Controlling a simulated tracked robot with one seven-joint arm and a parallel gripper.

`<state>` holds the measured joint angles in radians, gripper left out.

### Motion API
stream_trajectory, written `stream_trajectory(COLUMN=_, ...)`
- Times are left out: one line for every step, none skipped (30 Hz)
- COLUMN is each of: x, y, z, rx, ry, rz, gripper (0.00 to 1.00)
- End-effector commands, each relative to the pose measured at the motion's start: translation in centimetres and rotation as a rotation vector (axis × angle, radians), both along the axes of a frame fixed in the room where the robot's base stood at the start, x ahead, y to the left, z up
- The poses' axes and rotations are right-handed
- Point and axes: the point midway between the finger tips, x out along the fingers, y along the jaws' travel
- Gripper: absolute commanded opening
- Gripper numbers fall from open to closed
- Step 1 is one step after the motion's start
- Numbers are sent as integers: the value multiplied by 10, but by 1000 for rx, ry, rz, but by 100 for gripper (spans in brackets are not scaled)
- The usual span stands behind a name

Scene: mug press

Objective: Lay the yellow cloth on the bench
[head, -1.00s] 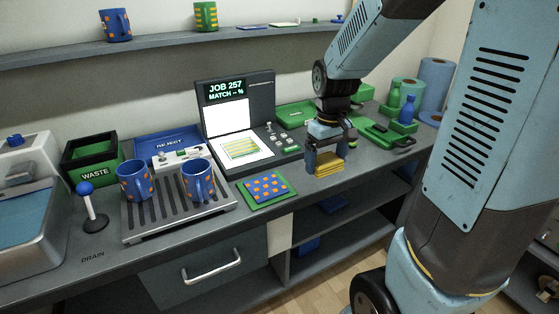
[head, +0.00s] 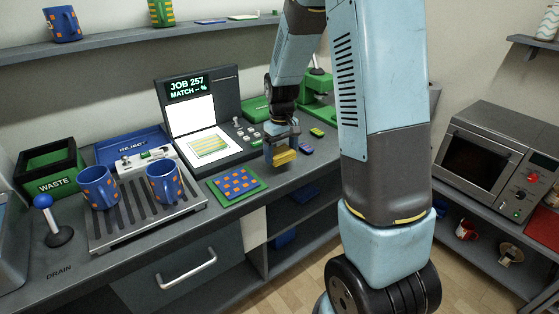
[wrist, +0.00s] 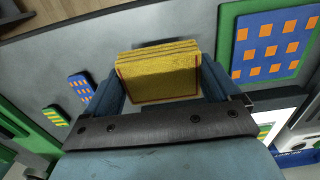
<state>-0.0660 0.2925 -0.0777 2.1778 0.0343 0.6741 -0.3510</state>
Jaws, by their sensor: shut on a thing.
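The yellow cloth (head: 284,156) is a small folded stack with a thin red border line. My gripper (head: 282,151) is shut on it, and the cloth sits between the two blue fingers. In the wrist view the cloth (wrist: 158,73) shows its folded layers between the fingertips. The grey bench (head: 235,212) lies below. In the head view the cloth is over the bench near its front edge, right of the blue-and-orange patterned mat. I cannot tell whether it touches the bench top.
The patterned mat (head: 237,183) lies left of my gripper. The scanner with a screen (head: 190,88) stands behind. Two blue mugs (head: 164,182) stand on the drain rack (head: 137,233). A microwave (head: 483,160) is at far right.

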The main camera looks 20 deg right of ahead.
Motion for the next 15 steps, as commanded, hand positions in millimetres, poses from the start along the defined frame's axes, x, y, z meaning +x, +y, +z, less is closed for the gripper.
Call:
stream_trajectory(x=3, y=0, z=-3, rx=0, ry=0, rz=0, gripper=56)
stream_trajectory(x=4, y=0, z=-4, rx=0, ry=0, rz=0, gripper=56)
stream_trajectory(x=5, y=0, z=-6, rx=0, ry=0, rz=0, gripper=56)
stream_trajectory(x=6, y=-1, z=-7, rx=0, ry=0, rz=0, gripper=56)
stream_trajectory(x=6, y=-1, z=-7, rx=0, ry=0, rz=0, gripper=56)
stream_trajectory(x=7, y=-1, z=-8, rx=0, ry=0, rz=0, gripper=56)
stream_trajectory(x=8, y=-1, z=-9, rx=0, ry=0, rz=-1, gripper=56)
stream_trajectory(x=9, y=-1, z=-11, rx=0, ry=0, rz=-1, gripper=56)
stream_trajectory(x=11, y=-1, z=-13, rx=0, ry=0, rz=-1, gripper=56)
stream_trajectory(x=12, y=-1, z=-16, rx=0, ry=0, rz=-1, gripper=56)
stream_trajectory(x=11, y=-1, z=-21, rx=0, ry=2, rz=-1, gripper=56)
stream_trajectory(x=11, y=-1, z=-27, rx=0, ry=3, rz=-1, gripper=56)
stream_trajectory(x=11, y=-1, z=-31, rx=0, ry=2, rz=-1, gripper=56)
stream_trajectory(x=11, y=-1, z=-35, rx=0, ry=2, rz=-1, gripper=56)
stream_trajectory(x=11, y=-1, z=-39, rx=0, ry=2, rz=-1, gripper=56)
